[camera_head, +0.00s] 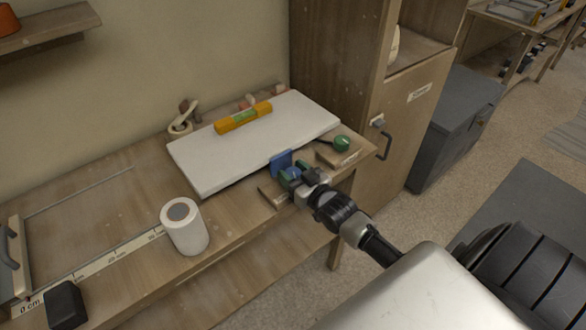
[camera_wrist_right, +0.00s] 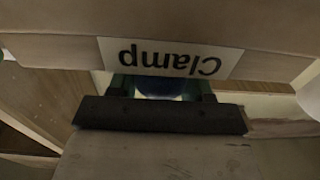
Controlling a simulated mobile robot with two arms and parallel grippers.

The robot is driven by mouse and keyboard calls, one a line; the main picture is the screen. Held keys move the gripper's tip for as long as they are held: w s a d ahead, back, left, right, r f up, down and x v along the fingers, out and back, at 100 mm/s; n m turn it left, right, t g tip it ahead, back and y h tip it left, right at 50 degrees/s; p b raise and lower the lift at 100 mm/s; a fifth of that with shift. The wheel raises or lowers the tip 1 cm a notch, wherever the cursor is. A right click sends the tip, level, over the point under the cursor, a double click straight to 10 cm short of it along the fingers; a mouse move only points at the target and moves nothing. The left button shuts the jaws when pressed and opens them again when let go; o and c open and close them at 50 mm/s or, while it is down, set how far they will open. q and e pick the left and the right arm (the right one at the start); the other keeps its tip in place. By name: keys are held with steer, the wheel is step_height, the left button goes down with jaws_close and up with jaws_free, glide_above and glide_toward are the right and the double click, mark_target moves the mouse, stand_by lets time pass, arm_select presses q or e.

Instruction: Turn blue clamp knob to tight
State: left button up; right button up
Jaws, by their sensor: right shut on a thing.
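The blue clamp knob (camera_head: 294,173) is at the front edge of the workbench, largely hidden by my right gripper (camera_head: 292,176). A blue upright clamp part (camera_head: 281,160) stands just behind it, by the white board's front edge. My right gripper is shut on the knob. In the right wrist view, a bit of the blue knob (camera_wrist_right: 160,86) shows between the green fingers, under a label reading "Clamp" (camera_wrist_right: 168,58), upside down. The knob's pointer or marks are hidden, so its turn cannot be read. My left gripper is not in view.
A green knob (camera_head: 342,143) sits on a labelled wooden block to the right. A white board (camera_head: 225,158) carries a yellow level (camera_head: 243,118). A white roll (camera_head: 185,228) stands left on the bench (camera_head: 115,215). A cabinet (camera_head: 345,70) rises behind right.

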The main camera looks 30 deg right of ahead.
steer(key=m+h+p, duration=0.2)
steer(key=h, duration=0.1)
steer(key=shift+r+h, duration=0.1)
steer(key=shift+h, duration=0.3)
steer(key=shift+m+g+h+p, duration=0.3)
steer(key=shift+m+h+p, duration=0.25)
steer(key=shift+m+h, duration=0.7)
steer(key=shift+h, duration=0.55)
steer(key=o, duration=0.9)
steer(key=shift+s, duration=0.1)
